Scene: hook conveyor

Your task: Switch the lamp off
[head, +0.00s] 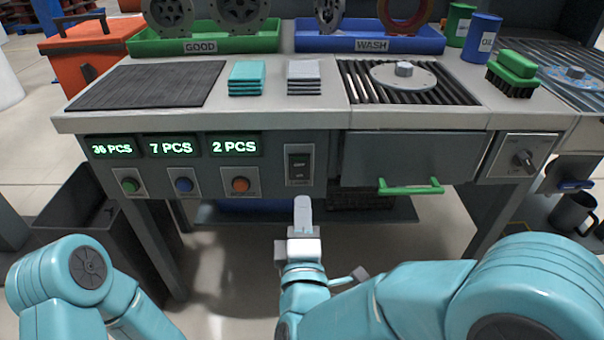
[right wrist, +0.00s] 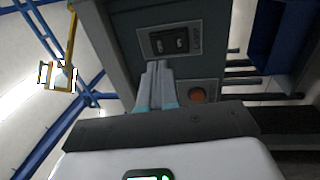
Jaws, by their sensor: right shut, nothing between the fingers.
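The black rocker switch (head: 299,166) sits on a grey plate on the bench front, right of the orange button. It also shows in the right wrist view (right wrist: 168,41), beside small lettering too blurred to read for certain. My right gripper (head: 302,203) is shut and empty, pointing at the bench front just below the switch in the head view. In the right wrist view its fingertips (right wrist: 159,66) are close to the switch's near edge; I cannot tell whether they touch. My left gripper is out of view. I cannot make out the lamp for certain.
Green (head: 130,185), blue (head: 184,185) and orange (head: 240,185) buttons lie left of the switch under lit counters. A drawer with a green handle (head: 410,187) and a rotary knob (head: 523,159) are to the right. A dark bin (head: 85,215) stands at the left.

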